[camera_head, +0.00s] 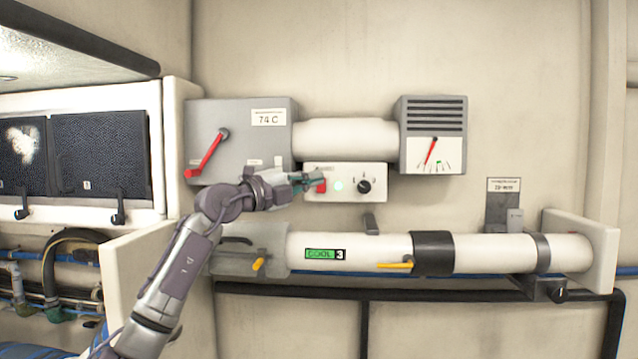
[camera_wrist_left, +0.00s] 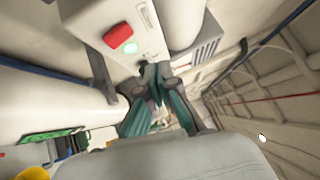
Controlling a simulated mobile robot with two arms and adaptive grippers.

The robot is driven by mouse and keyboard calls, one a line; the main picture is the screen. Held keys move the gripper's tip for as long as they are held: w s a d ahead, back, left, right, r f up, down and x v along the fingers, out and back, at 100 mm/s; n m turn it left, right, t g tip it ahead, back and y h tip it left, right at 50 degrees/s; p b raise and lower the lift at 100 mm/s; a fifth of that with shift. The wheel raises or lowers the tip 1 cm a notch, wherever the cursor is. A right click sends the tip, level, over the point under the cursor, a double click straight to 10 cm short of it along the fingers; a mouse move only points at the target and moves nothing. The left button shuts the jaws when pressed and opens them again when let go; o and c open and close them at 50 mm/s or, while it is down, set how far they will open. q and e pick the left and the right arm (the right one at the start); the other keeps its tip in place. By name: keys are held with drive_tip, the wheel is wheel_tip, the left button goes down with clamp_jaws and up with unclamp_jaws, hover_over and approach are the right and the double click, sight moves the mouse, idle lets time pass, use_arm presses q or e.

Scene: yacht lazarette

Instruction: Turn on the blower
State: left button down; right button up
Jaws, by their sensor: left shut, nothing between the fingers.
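A white control box (camera_head: 377,193) on the wall carries a red switch (camera_head: 321,187), a pale green light (camera_head: 337,186) that looks lit, and a black knob (camera_head: 364,186). My left gripper (camera_head: 314,181) is shut and empty, its fingertips at the left end of the box, close to the red switch. I cannot tell whether they touch it. In the left wrist view the red switch (camera_wrist_left: 117,35) and green light (camera_wrist_left: 130,47) show above the fingertips (camera_wrist_left: 150,68), uncovered. My right gripper is not in view.
A grey box (camera_head: 240,110) with a red lever and "74 C" label joins by a white duct (camera_head: 345,138) to a vented gauge box (camera_head: 433,115). Below runs a white pipe (camera_head: 360,250) with yellow levers. Dark panels (camera_head: 100,150) hang at left.

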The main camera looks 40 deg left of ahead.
use_arm(q)
drive_tip(key=a+r+b+v, duration=0.1)
drive_tip(key=b+v, duration=0.2)
drive_tip(key=v, duration=0.5)
drive_tip(key=shift+s+a+r+b, duration=0.2)
drive_tip(key=shift+s+r+b, duration=0.15)
drive_tip(key=shift+r, duration=0.2)
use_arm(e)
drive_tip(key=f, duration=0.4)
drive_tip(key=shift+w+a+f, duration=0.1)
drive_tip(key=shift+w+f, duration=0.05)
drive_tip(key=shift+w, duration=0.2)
use_arm(q)
drive_tip(key=shift+d, duration=0.1)
